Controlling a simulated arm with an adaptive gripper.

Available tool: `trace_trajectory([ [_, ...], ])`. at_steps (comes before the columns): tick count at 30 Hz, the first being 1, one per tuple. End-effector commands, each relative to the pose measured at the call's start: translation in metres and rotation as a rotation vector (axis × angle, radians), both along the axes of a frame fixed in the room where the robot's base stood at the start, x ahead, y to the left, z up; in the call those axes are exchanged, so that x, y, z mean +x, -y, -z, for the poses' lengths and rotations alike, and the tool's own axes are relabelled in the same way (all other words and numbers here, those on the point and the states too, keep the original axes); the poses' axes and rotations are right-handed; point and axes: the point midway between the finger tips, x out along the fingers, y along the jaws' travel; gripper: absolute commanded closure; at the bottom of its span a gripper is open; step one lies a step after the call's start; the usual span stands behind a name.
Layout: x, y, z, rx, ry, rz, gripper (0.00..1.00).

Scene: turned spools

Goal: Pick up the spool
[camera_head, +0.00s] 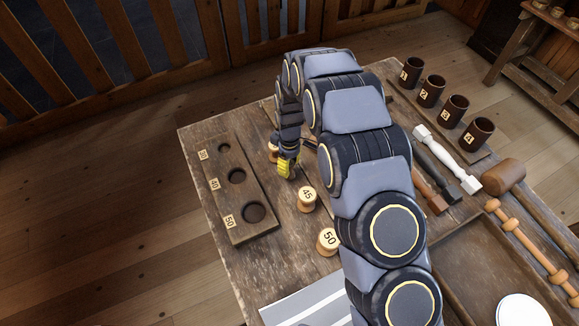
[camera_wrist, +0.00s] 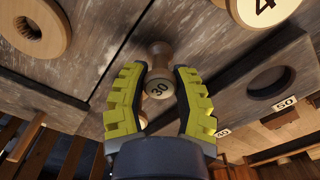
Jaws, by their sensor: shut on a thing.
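A turned wooden spool marked 30 (camera_wrist: 158,88) shows between the yellow fingers of my gripper (camera_wrist: 160,76) in the wrist view. The fingers are shut on it, one on each side. Its numbered end faces the camera. In the head view my gripper (camera_head: 287,167) is low over the table, right of the board with holes. A wooden spool (camera_head: 273,153) partly shows beside it; I cannot tell there whether this is the held one. Spools marked 45 (camera_head: 307,197) and 50 (camera_head: 327,240) stand apart from the gripper, closer to the camera.
A board (camera_head: 241,204) with three round holes, labelled 30, 40 and 50, lies at the left on the wooden table (camera_head: 201,134). Numbered cups (camera_head: 431,91), a mallet (camera_head: 503,174) and turned tools are at the right. A striped cloth (camera_head: 306,302) lies in front.

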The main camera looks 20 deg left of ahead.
Motion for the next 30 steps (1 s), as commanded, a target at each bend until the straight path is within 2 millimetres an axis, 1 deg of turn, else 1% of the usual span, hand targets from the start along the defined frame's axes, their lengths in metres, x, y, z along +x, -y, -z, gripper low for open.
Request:
trace_trajectory([
  [5, 0.000, 0.000, -0.003, 0.000, 0.000, 0.000, 0.90],
  [8, 0.000, 0.000, -0.010, 0.000, 0.000, 0.000, 0.90],
  [11, 0.001, 0.000, -0.025, 0.002, 0.004, 0.000, 0.90],
  [12, 0.001, -0.001, -0.035, 0.004, 0.006, 0.000, 0.90],
  [14, -0.008, 0.005, -0.043, 0.001, 0.000, 0.000, 0.90],
  [22, -0.047, 0.029, -0.096, 0.001, 0.001, 0.000, 0.90],
  [24, -0.061, 0.038, -0.101, -0.001, -0.001, 0.000, 0.90],
  [30, -0.092, 0.058, -0.118, 0.001, 0.001, 0.000, 0.90],
])
